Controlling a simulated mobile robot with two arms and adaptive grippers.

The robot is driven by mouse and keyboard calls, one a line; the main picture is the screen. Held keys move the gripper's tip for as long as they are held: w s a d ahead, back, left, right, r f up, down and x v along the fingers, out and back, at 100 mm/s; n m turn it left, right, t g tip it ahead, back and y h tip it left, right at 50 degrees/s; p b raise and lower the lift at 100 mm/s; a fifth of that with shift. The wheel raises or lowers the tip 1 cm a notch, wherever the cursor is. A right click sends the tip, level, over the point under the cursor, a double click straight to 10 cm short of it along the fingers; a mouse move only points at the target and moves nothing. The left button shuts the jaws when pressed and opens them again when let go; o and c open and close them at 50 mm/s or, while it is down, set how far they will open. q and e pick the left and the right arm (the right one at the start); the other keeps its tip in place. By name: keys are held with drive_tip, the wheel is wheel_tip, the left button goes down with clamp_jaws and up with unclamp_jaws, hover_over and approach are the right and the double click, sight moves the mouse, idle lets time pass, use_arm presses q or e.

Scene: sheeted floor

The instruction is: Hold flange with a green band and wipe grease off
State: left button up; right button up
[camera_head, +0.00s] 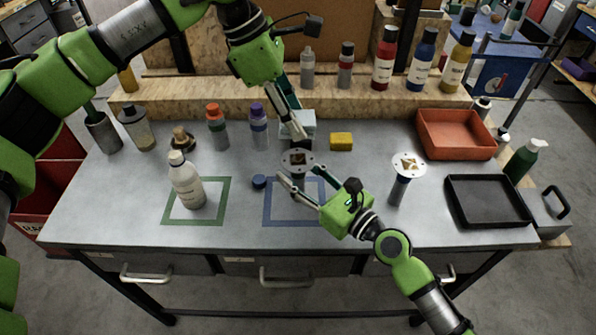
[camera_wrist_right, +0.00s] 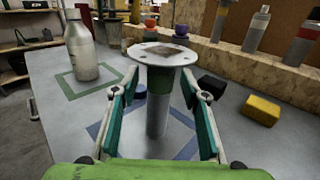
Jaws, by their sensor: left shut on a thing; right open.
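A flange (camera_head: 298,159) with a round pale plate stands upright near the back of the blue square. A brown grease patch lies on its plate. In the right wrist view this flange (camera_wrist_right: 160,54) shows a dark green band under the plate. My right gripper (camera_head: 301,180) is open, its fingers on either side of the stem with gaps visible in the wrist view. My left gripper (camera_head: 300,133) points down behind the flange, shut on a pale cloth-like thing (camera_head: 306,118), partly hidden by the fingers. A second flange (camera_head: 408,163), also with a brown patch, stands at right.
A yellow sponge (camera_head: 341,141) lies right of the left gripper. A white bottle (camera_head: 186,182) stands on the green square. A blue cap (camera_head: 259,181) lies near the blue square. A red tray (camera_head: 455,135) and black tray (camera_head: 488,201) are at right. The front left is clear.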

drive_tip(key=shift+w+a, duration=0.1)
clamp_jaws()
idle(0.8)
